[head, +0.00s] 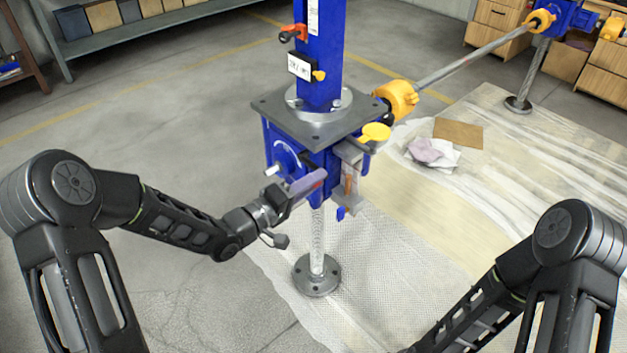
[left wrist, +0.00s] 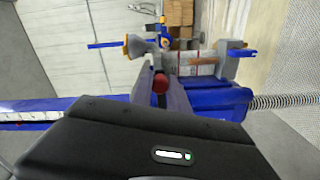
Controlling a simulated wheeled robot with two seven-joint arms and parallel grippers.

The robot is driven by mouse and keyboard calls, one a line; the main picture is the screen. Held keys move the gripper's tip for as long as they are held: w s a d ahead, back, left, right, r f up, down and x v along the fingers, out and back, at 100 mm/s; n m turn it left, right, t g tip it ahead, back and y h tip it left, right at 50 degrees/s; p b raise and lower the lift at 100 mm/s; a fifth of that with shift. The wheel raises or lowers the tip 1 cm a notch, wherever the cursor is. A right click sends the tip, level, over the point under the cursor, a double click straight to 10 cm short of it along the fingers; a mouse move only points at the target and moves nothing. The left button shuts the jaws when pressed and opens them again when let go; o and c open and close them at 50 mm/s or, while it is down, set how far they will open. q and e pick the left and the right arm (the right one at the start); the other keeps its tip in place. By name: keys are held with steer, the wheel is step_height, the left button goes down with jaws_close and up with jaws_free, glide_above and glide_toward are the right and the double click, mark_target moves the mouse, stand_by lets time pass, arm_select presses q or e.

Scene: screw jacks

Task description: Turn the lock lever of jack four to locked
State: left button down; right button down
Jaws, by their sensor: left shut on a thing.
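The jack is a blue gearbox (head: 318,163) under a grey top plate (head: 300,128), with a blue column (head: 320,50) above and a silver screw (head: 317,240) below. My left gripper (head: 306,186) reaches the gearbox's front left side and is shut on the lock lever. The lever's red knob (left wrist: 160,83) shows between the grey fingers in the left wrist view; most of the lever is hidden by the gripper. The gearbox also shows in the left wrist view (left wrist: 215,100). My right arm is at the lower right; its gripper is out of view.
A yellow coupling (head: 397,98) and a long shaft (head: 470,56) run to a second blue jack (head: 562,17) at the back right. A yellow cap (head: 375,132) sticks out beside the plate. Rags (head: 430,151) and cardboard (head: 459,133) lie on the floor sheeting. The floor at left is clear.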

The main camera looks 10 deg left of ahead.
arm_select(q)
steer(key=shift+w+r, duration=0.1)
steer(key=shift+r, duration=0.2)
steer(key=c, duration=1.5)
jaws_free()
steer(key=shift+o, duration=1)
steer(key=shift+f, duration=0.1)
steer(key=v, duration=0.8)
